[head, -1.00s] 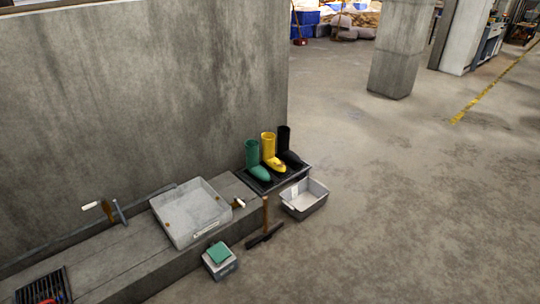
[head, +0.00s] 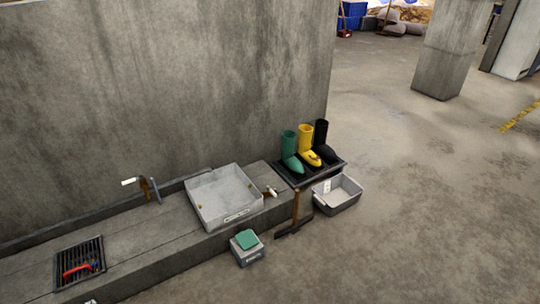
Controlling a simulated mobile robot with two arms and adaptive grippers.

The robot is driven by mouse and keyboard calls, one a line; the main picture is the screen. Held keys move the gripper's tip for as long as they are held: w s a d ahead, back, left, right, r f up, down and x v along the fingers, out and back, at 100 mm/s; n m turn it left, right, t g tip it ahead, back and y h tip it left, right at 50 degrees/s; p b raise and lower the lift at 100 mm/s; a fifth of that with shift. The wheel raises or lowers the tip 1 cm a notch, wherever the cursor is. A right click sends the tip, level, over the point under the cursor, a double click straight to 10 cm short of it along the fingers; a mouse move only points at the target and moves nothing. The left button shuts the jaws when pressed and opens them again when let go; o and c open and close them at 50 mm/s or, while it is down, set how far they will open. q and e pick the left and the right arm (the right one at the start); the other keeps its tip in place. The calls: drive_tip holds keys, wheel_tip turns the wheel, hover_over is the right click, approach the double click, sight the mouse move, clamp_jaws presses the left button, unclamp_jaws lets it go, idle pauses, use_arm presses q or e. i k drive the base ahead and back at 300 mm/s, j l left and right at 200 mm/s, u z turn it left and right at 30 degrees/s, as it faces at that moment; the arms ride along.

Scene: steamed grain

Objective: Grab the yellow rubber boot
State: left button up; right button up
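The yellow rubber boot (head: 306,143) stands upright in the head view, right of the middle. It is between a green boot (head: 289,150) on its left and a black boot (head: 321,142) on its right. All three stand on a dark tray (head: 338,163) at the far end of the low concrete ledge. The yellow boot's toe points toward the lower right. Neither of my grippers is in view.
A grey tub (head: 345,203) stands on the floor beside the boot tray. A hammer-like tool (head: 295,207) leans at the ledge. A pale basin (head: 203,206), a small box (head: 246,256) and a dark grate (head: 66,251) are further left. The floor at right is clear.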

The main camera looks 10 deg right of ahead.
sight(312, 160)
drive_tip(key=i+l+u, duration=0.55)
drive_tip(key=l+u, duration=0.2)
drive_tip(key=i+l+u, duration=0.35)
drive_tip(key=k+l, duration=0.05)
drive_tip(key=k, duration=0.05)
